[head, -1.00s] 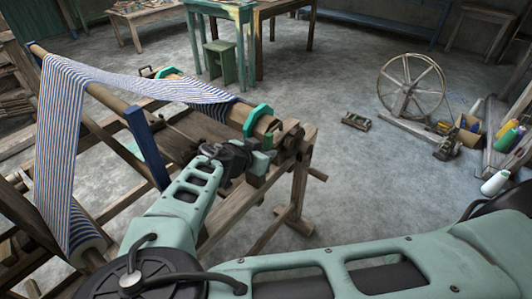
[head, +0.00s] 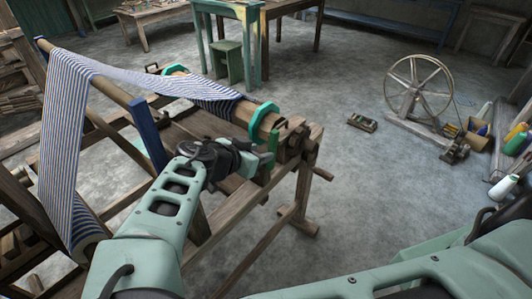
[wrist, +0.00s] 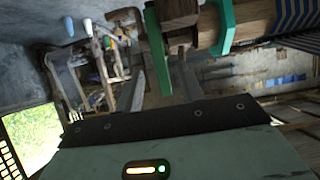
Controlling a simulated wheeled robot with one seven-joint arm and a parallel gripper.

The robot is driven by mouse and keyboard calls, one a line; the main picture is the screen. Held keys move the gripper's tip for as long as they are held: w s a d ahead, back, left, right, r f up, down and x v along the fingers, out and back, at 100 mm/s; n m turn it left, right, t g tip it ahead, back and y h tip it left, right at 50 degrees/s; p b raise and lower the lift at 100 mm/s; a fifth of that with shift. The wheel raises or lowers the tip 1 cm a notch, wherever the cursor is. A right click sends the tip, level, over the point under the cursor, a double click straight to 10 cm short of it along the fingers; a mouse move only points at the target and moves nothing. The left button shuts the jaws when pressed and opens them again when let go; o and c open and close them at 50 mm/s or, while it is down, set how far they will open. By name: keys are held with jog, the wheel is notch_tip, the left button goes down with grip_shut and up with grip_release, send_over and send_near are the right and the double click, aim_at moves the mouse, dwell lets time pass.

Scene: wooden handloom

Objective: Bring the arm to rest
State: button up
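My gripper (head: 264,162) is at the near right end of the wooden handloom, beside the end of its cloth roller (head: 242,114). My forearm reaches up to it from the bottom of the head view. I cannot tell whether the gripper touches the loom.
Striped cloth (head: 66,140) runs over the loom's upper beam to the roller. A blue post (head: 148,134) stands left of my forearm. A spinning wheel (head: 418,88) and bobbins (head: 503,187) are on the right. The floor (head: 375,190) between is mostly clear.

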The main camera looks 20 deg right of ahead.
jog(key=shift+s+a+r, duration=0.35)
jog(key=shift+a, duration=0.15)
